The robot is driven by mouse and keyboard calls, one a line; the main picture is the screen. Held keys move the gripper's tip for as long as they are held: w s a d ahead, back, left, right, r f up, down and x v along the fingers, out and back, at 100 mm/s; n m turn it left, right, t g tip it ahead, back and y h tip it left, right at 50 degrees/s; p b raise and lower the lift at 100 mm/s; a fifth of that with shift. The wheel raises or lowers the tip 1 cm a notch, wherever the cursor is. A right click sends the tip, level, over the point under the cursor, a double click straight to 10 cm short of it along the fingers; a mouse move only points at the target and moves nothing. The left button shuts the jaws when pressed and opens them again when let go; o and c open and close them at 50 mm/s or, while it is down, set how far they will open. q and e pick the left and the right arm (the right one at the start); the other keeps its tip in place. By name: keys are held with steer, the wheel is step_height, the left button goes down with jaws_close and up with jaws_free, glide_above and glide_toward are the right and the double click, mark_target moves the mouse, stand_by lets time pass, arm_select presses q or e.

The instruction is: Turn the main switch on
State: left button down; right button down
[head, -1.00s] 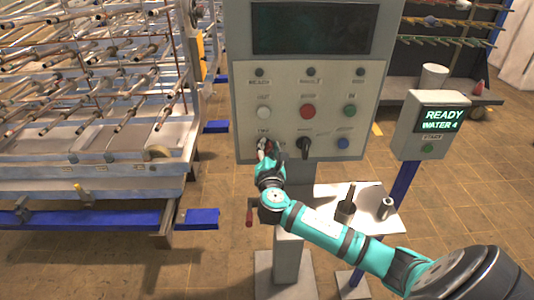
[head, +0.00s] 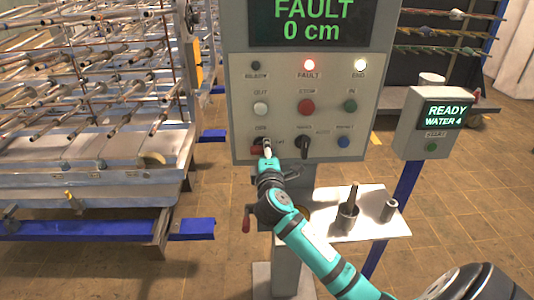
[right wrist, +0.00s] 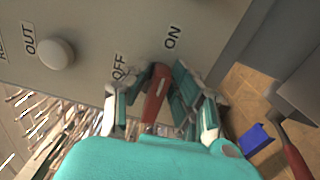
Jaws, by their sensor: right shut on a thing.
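The main switch is a red knob (head: 257,150) at the lower left of the grey control panel (head: 330,125). My right gripper (head: 267,149) is at this switch and partly covers it in the head view. In the right wrist view the red handle (right wrist: 155,92) stands between the two fingers of the right gripper (right wrist: 157,82), which are shut on it. OFF and ON labels show on the panel behind the fingers. The panel's display (head: 312,22) is lit and reads "FAULT 0 cm". My left gripper is not in view.
A black selector knob (head: 303,145) sits close to the right of the gripper. Push buttons, including a red one (head: 306,107), are above. A small shelf (head: 375,215) with a holder (head: 347,215) is below.

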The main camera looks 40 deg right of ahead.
steer(key=shift+r+m, duration=0.1)
steer(key=shift+m, duration=0.4)
steer(key=c, duration=1.3)
jaws_free()
steer(key=v, duration=1.2)
